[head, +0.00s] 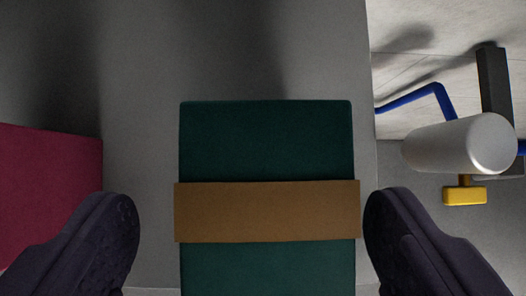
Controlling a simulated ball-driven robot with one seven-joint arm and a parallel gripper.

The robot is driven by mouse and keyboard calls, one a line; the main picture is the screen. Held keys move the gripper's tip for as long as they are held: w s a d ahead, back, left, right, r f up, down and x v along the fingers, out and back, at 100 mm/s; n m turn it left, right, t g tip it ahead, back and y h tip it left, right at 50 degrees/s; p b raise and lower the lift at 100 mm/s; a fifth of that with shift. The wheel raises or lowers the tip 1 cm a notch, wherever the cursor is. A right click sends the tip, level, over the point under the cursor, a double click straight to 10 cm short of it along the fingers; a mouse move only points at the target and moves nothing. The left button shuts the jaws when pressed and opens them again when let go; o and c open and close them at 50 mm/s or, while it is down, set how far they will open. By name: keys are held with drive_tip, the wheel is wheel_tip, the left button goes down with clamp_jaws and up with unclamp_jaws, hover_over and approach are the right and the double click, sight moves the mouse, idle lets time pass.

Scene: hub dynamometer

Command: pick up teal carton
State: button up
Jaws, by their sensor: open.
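The teal carton (266,140) is a dark green-teal box with a brown band (266,211) around it. It lies in the middle of the head view, and its lower end runs out of the frame. My gripper (251,235) is open, with one dark finger on each side of the carton. The right finger is very near the band's right end; I cannot tell whether it touches. The left finger stands apart from the carton, with a grey gap between them.
A crimson box (48,195) is at the left, close to my left finger. At the right, past the grey surface's edge, are a white cylinder (459,145), a blue bent bar (420,94) and a yellow block (464,196). The grey surface (150,80) is clear above the carton.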

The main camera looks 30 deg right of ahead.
sight(265, 174)
drive_tip(key=x, duration=0.5)
drive_tip(key=shift+w+d+r+p, duration=0.1)
drive_tip(key=shift+d+p, duration=0.15)
drive_tip(key=shift+p, duration=0.1)
drive_tip(key=c, duration=1.1)
drive_tip(key=shift+r, duration=0.15)
drive_tip(key=shift+c, duration=0.2)
